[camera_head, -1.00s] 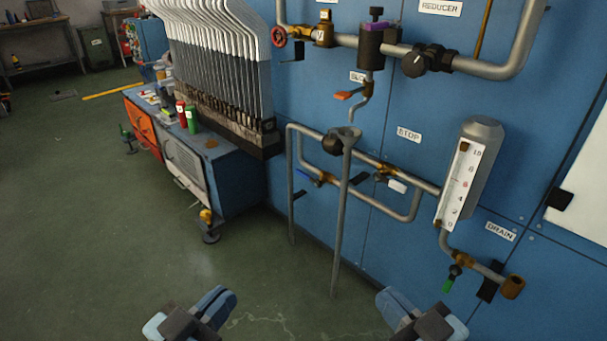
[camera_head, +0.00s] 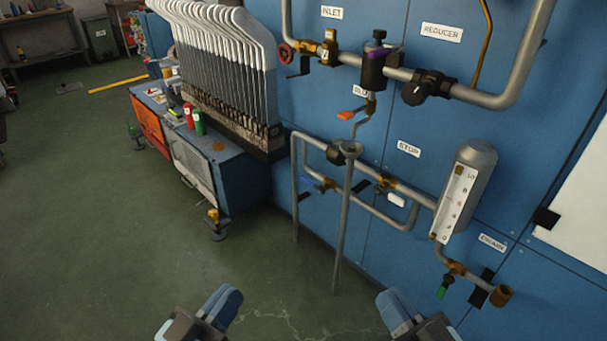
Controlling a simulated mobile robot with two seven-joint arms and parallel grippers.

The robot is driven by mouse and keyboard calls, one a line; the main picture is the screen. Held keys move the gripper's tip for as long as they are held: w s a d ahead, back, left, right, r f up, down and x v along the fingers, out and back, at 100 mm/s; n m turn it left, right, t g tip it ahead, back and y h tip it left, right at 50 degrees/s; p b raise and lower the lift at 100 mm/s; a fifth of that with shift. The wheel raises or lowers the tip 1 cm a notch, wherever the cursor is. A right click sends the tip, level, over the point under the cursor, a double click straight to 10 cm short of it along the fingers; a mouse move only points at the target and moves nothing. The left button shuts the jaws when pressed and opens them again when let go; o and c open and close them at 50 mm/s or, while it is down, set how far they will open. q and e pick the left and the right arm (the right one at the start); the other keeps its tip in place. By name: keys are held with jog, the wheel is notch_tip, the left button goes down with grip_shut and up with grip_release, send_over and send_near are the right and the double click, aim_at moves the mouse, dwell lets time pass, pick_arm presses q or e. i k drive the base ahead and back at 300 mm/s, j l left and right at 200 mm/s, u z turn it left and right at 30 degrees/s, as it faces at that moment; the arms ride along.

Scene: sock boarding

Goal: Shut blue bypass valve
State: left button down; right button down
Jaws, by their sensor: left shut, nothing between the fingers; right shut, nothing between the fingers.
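The blue valve handle (camera_head: 312,182) sits on the lower pipe loop (camera_head: 378,214) on the blue panel wall, left of the white-handled valve (camera_head: 396,199). My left gripper (camera_head: 205,316) is at the bottom of the view, left of centre, shut and empty. My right gripper (camera_head: 411,318) is at the bottom, right of centre, shut and empty. Both are well apart from the blue handle.
A grey standpipe with a funnel (camera_head: 345,205) rises in front of the loop. A gauge cylinder (camera_head: 468,190) and a green-handled drain valve (camera_head: 445,288) are at the right. A red handwheel (camera_head: 286,54) is above. A blue cabinet (camera_head: 240,178) stands left; open floor lies before it.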

aim_at(321, 190)
jog(key=i+j+z, duration=0.2)
jog(key=i+j, duration=0.2)
jog(key=i, duration=0.3)
jog(key=i+j+z, duration=0.15)
jog(key=i+j, duration=0.35)
jog(key=i, duration=0.15)
jog(key=i+l, duration=0.4)
